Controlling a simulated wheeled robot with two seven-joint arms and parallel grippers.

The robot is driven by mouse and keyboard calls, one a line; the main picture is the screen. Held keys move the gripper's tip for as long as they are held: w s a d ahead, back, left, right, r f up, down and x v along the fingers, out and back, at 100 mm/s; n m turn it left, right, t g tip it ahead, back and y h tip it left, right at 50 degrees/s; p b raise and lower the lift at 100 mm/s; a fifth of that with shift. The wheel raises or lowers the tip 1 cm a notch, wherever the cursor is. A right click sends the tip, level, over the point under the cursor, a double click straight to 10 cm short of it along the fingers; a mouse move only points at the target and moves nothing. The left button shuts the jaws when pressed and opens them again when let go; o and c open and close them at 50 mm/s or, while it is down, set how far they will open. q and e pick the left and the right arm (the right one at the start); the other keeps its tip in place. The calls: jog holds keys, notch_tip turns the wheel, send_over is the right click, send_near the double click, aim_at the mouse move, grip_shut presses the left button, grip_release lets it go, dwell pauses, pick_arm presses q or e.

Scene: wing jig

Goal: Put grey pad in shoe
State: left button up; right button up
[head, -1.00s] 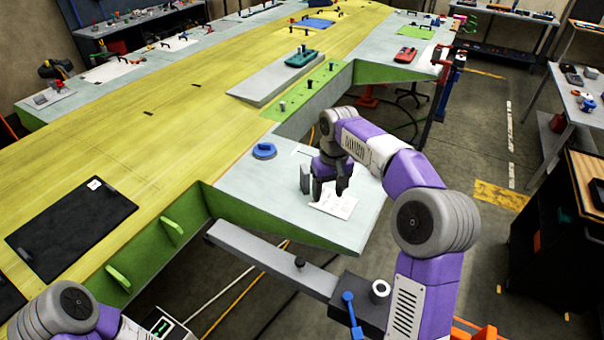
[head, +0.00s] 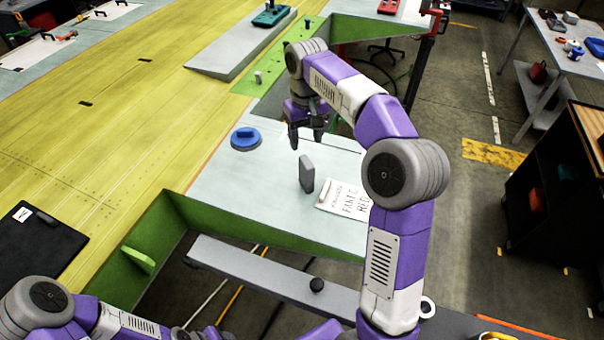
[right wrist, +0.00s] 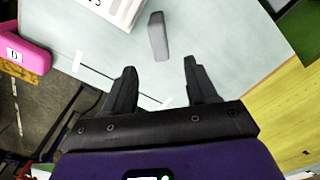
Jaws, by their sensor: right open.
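The grey pad (head: 306,173) stands upright on the pale wing panel (head: 265,182), left of a printed paper. In the right wrist view the pad (right wrist: 158,37) lies beyond the fingertips, roughly in line with the gap between them. My right gripper (head: 306,138) is open and empty, above the panel on the far side of the pad; its two fingers (right wrist: 159,66) show apart in the right wrist view. I cannot identify the shoe in these frames. My left gripper is out of view; only part of that arm shows at lower left.
A blue round item (head: 246,138) sits left of the gripper on the panel. The printed paper (head: 345,199) lies right of the pad. A pink labelled block (right wrist: 22,45) shows in the right wrist view. A grey beam (head: 262,277) runs in front of the panel.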

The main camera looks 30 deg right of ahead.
aim_at(307, 161)
jog(key=f, duration=0.2)
jog(key=f+b, duration=0.1)
jog(key=f, duration=0.1)
jog(key=s+f, duration=0.1)
jog(key=f, duration=0.2)
jog(key=shift+c, duration=0.3)
jog(key=shift+w, duration=0.1)
grip_shut()
